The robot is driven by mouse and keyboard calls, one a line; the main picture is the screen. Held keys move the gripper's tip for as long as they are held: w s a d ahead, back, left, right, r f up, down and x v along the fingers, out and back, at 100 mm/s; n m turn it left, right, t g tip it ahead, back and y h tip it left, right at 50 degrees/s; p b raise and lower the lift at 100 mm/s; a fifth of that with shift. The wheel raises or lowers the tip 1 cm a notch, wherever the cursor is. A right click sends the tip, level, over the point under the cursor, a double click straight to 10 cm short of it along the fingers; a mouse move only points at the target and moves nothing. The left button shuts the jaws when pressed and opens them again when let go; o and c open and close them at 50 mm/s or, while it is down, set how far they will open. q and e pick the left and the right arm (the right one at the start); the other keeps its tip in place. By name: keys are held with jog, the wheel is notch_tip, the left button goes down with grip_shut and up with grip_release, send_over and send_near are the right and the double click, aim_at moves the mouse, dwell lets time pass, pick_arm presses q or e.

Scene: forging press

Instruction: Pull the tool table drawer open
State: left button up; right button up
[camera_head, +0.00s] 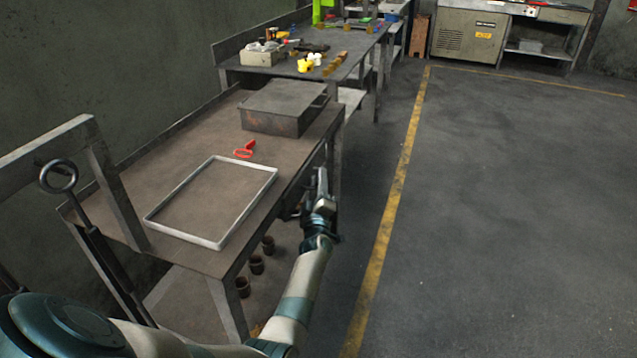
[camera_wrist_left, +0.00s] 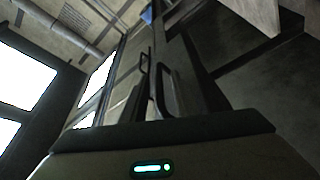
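The tool table (camera_head: 205,150) stands along the left wall in the head view, with a brown top and metal legs. My left gripper (camera_head: 321,183) is beside its right edge, near the far end. The gripper's finger gap is not clear there. The drawer front is not clearly visible; the table edge and my arm cover that area. In the left wrist view, two dark, loop-like bars (camera_wrist_left: 163,92) rise in front of the camera; I cannot tell whether they are fingers or a handle. No hold on anything can be made out. My right gripper is not in view.
On the table are an empty rectangular frame (camera_head: 213,241), a red tool (camera_head: 245,150) and a grey metal box (camera_head: 284,108). Several small cups (camera_head: 257,264) stand beneath it. A second, cluttered table (camera_head: 340,62) is behind. The floor right of the yellow line (camera_head: 393,205) is clear.

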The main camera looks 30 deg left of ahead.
pick_arm(q)
grip_shut()
dwell(1.5)
